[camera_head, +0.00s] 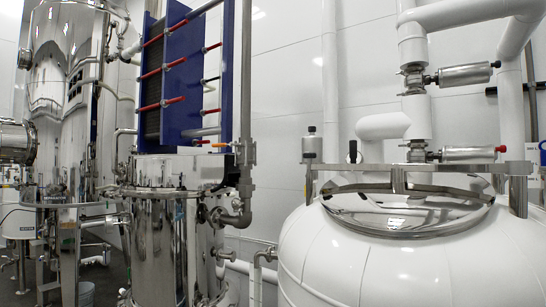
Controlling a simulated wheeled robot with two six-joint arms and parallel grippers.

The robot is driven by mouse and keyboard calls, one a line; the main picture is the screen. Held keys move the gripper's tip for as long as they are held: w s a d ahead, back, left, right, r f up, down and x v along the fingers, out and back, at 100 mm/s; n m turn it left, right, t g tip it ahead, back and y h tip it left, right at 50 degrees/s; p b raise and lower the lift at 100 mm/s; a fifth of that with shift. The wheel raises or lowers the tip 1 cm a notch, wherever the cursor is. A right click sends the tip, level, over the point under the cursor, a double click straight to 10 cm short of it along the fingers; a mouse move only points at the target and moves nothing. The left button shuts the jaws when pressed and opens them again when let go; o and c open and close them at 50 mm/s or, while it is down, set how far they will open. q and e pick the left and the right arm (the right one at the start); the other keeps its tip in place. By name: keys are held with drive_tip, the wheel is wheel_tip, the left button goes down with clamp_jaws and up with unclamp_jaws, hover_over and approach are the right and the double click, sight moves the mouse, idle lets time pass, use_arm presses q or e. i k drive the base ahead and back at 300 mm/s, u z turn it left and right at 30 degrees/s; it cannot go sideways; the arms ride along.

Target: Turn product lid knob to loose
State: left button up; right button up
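A polished round metal lid (408,212) sits on top of the white tank (390,262) at the right. A flat metal bar (450,167) runs across above the lid, with a short post between them. A small black knob-like part (353,153) stands upright near the left part of the bar. A small red tip (501,149) shows near the bar's right end. I cannot tell from this view which of these is the product lid knob, or whether it is tight or loose. Neither of my grippers is in view.
Tall polished tanks (62,90) and a lower metal vessel (160,235) stand at the left. A blue plate frame (200,75) with red-ended rods rises behind. White pipes with valves (465,75) stand behind the lid. A grey vertical pipe (246,110) stands left of the white tank.

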sight(309, 156)
drive_tip(key=u, duration=0.45)
drive_tip(key=i, duration=0.7)
drive_tip(key=u, duration=0.25)
